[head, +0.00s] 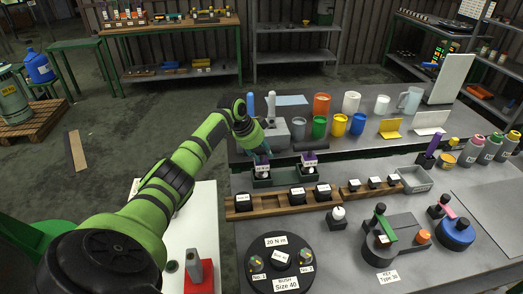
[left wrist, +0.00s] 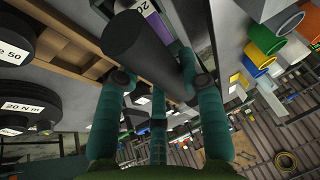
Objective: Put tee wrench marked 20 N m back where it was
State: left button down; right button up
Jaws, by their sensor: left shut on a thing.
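My left gripper (head: 261,148) is at the green tray, with its fingers closed around the dark cylindrical bar of a tee wrench (left wrist: 143,50). In the left wrist view the gripper (left wrist: 157,72) has fingers on both sides of that bar. A purple part and a white label reading 20 show beyond the bar; the rest of the label is cut off. In the head view the wrench (head: 262,160) shows just below the gripper, over the left part of the green tray (head: 286,180). Whether it touches the tray is unclear. A similar purple-marked tool (head: 310,160) stands at the tray's right.
A wooden rack (head: 243,204) with labelled black parts lies in front of the tray. Coloured cups (head: 320,127) stand behind it on the raised shelf. My right gripper does not show.

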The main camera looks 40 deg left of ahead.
pick_arm(q)
jog(key=shift+r, duration=0.15)
jog(key=c, duration=0.8)
grip_release()
jog(key=shift+f, duration=0.2)
jog(key=shift+r, duration=0.25)
jog(key=shift+s+a+r, duration=0.1)
jog(key=shift+s+r, duration=0.05)
jog(key=shift+r, duration=0.1)
jog(key=b+v, duration=0.2)
jog(key=v, duration=0.9)
jog(key=shift+s+r, duration=0.1)
jog(key=shift+r, duration=0.05)
